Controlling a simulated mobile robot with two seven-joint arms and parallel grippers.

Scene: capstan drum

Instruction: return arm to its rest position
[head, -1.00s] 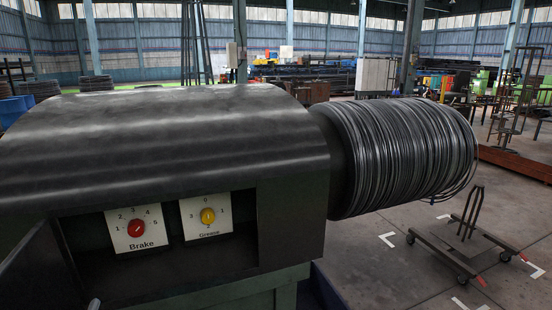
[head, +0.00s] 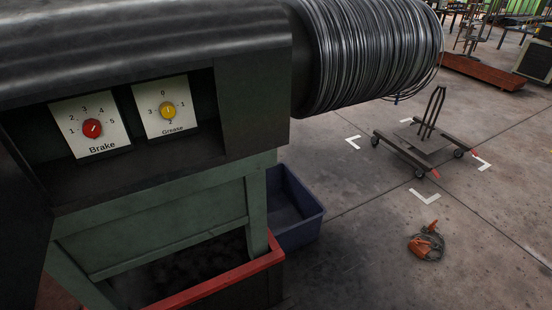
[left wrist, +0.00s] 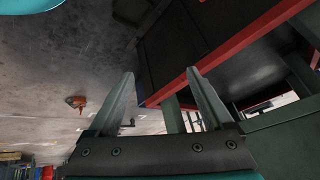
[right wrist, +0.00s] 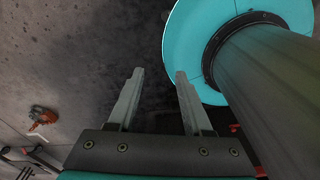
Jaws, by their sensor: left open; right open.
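Neither of my arms shows in the head view. My left gripper (left wrist: 163,88) is open and empty in the left wrist view, beside the red-edged tray (left wrist: 240,38) under the machine. My right gripper (right wrist: 158,75) is open and empty in the right wrist view, above bare floor, with my own teal base and column close at its right. The capstan drum (head: 365,50) wound with wire is at the top of the head view. The red Brake knob (head: 92,128) and the yellow Grease knob (head: 168,110) sit on white plates in the machine's recess.
A blue bin (head: 295,212) stands beside the green machine legs (head: 165,220). A wheeled trolley (head: 425,145) stands on the floor below the drum. An orange tool with a cable (head: 427,243) lies on the floor.

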